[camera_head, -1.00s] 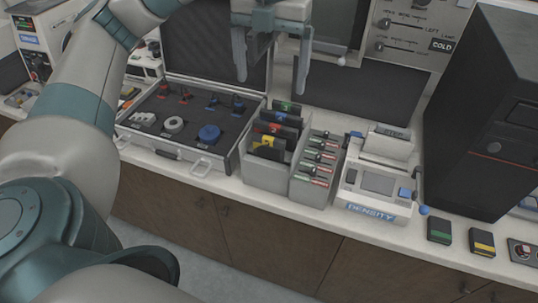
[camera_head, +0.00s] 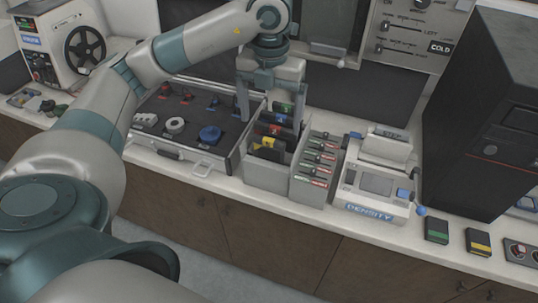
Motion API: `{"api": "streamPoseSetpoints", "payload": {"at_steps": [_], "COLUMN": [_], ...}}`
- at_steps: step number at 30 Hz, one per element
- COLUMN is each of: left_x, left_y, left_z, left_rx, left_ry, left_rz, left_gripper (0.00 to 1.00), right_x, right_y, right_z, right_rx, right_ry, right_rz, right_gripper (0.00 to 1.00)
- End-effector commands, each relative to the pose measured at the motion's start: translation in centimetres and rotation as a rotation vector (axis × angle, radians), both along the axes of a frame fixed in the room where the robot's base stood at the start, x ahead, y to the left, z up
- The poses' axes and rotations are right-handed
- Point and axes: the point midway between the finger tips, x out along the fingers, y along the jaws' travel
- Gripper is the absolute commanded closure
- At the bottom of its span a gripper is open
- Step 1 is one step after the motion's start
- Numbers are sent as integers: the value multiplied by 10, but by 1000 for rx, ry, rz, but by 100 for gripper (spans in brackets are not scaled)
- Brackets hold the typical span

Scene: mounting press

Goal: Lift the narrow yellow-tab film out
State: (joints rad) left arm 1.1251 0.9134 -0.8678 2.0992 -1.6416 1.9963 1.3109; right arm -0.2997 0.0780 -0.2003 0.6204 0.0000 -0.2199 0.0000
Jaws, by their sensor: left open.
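A grey open-topped holder (camera_head: 263,175) stands on the counter with several dark films upright in it, one behind another. A yellow-tab film (camera_head: 268,143) is at the front of the holder. Red-tab and green-tab films (camera_head: 284,109) stand behind it. I cannot tell how wide each film is. My left gripper (camera_head: 270,117) is open over the back part of the holder, fingers pointing down, one on each side of the films. I cannot tell whether the fingers touch anything. My right gripper is out of view.
An open case (camera_head: 157,156) with coloured parts stands left of the holder. A rack with several red and green labels (camera_head: 317,168) and a density device (camera_head: 378,183) stand close on the right. Green-marked and yellow-marked dark blocks (camera_head: 479,242) lie further right.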

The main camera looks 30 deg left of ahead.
Motion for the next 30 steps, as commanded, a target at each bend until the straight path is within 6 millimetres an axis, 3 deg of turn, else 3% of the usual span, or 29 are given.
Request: {"api": "streamPoseSetpoints", "payload": {"at_steps": [20,30], "left_x": [-1,-3], "left_y": [1,2], "left_z": [-14,-51], "left_rx": [0,0], "left_ry": [2,2], "left_rz": [1,1], "left_gripper": [12,12], "right_x": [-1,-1], "right_y": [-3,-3], "right_z": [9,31], "right_rx": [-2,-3], "right_ry": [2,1], "right_rz": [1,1], "right_gripper": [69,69]}}
